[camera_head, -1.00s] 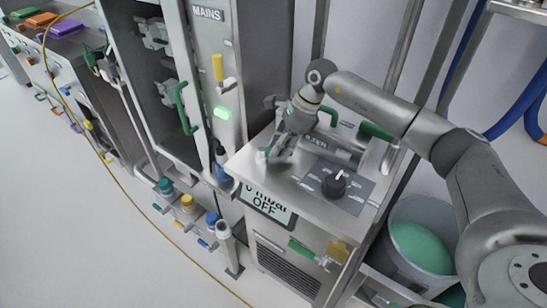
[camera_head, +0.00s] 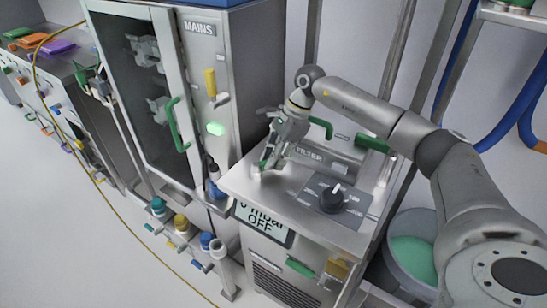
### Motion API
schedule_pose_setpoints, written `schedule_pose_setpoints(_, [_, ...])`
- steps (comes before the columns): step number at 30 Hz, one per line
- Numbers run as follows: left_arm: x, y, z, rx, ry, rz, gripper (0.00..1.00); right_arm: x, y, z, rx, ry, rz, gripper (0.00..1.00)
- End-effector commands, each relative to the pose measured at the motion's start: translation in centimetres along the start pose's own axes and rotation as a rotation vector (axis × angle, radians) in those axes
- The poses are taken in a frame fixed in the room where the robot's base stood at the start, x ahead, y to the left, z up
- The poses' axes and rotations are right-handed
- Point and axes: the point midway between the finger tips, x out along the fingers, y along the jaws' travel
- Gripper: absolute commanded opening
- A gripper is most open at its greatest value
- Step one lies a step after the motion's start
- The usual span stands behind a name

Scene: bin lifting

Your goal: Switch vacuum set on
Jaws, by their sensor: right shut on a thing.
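The vacuum set (camera_head: 290,185) is a metal cabinet with a grey top, right of centre. Its front display (camera_head: 262,219) reads "0 mbar" and "OFF". A black knob (camera_head: 333,198) with a white pointer sits on a dark panel on the top. A cylinder marked FILTER (camera_head: 318,160) lies behind the knob. My right gripper (camera_head: 267,163) points down at the left part of the top, left of the knob and apart from it. It is shut on a small part there, which its fingers mostly hide. My left gripper is out of view.
A tall cabinet marked MAINS (camera_head: 235,60), with a glass door, green handle and yellow lever (camera_head: 210,82), stands close on the left. A bucket (camera_head: 412,262) with green contents stands at the right. A yellow hose (camera_head: 125,190) crosses open floor at the left.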

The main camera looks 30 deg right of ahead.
Motion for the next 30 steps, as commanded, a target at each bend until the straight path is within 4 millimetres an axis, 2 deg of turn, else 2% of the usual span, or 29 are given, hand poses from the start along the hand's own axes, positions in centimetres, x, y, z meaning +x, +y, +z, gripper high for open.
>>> schedule_pose_setpoints(1, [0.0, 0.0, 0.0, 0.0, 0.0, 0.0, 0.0, 0.0, 0.0, 0.0, 0.0, 0.001, -0.001, 0.23])
schedule_pose_setpoints(5, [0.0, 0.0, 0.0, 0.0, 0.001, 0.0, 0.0, 0.0, 0.0, 0.0, 0.0, 0.001, -0.001, 0.4])
schedule_pose_setpoints(6, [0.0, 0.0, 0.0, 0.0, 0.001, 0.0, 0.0, 0.0, 0.0, 0.0, 0.0, 0.001, -0.001, 0.41])
schedule_pose_setpoints(17, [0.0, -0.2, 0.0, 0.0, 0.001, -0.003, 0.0, -0.5, -0.1, 0.0, 0.001, 0.0, -0.002, 0.41])
schedule_pose_setpoints(20, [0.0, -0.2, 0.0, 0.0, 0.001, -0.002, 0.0, -1.9, -0.1, 0.0, 0.001, 0.001, -0.004, 0.41])
schedule_pose_setpoints(30, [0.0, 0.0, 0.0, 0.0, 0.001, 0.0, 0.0, -8.9, -0.1, 0.0, 0.001, 0.0, -0.004, 0.41])
